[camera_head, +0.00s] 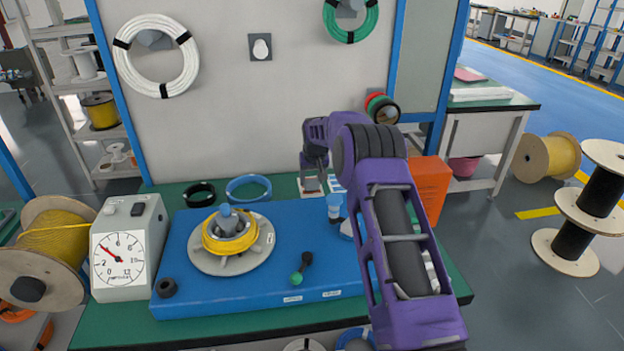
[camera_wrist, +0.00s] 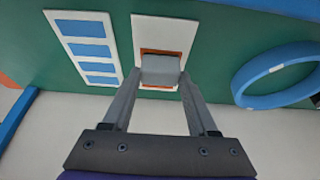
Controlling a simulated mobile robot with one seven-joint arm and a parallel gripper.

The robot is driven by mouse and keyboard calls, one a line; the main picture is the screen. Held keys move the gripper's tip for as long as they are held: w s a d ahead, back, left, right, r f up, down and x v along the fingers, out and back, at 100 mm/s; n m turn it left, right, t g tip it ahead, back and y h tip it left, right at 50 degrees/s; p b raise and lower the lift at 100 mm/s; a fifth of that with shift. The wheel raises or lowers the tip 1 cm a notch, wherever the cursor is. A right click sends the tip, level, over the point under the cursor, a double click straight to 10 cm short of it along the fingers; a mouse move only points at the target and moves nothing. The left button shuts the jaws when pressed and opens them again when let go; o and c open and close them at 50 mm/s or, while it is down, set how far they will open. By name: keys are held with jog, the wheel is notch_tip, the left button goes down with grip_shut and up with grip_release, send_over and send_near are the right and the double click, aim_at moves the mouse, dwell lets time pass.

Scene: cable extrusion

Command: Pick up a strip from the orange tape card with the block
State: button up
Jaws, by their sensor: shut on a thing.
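My gripper (camera_head: 313,168) is at the back of the green bench, and its fingers are shut on a small grey block (camera_wrist: 160,71). The block is over the orange tape card (camera_wrist: 163,30), a white card with an orange patch showing around the block. The card also shows in the head view (camera_head: 302,189), partly hidden by the gripper. The block covers most of the orange area. I cannot tell whether the block touches the card or is slightly above it.
A white card with several blue strips (camera_wrist: 83,49) lies beside the orange one. A blue ring (camera_head: 248,189) and a black ring (camera_head: 199,195) lie nearby. A blue platform (camera_head: 190,282) with a yellow cable spool (camera_head: 230,232) is in front. An orange box (camera_head: 430,188) stands right.

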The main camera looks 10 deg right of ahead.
jog(key=shift+s+f+b, duration=0.15)
jog(key=shift+f+b, duration=0.3)
jog(key=shift+f, duration=0.35)
dwell(1.0)
jog(key=shift+r+p, duration=2.05)
jog(key=shift+r, duration=2.15)
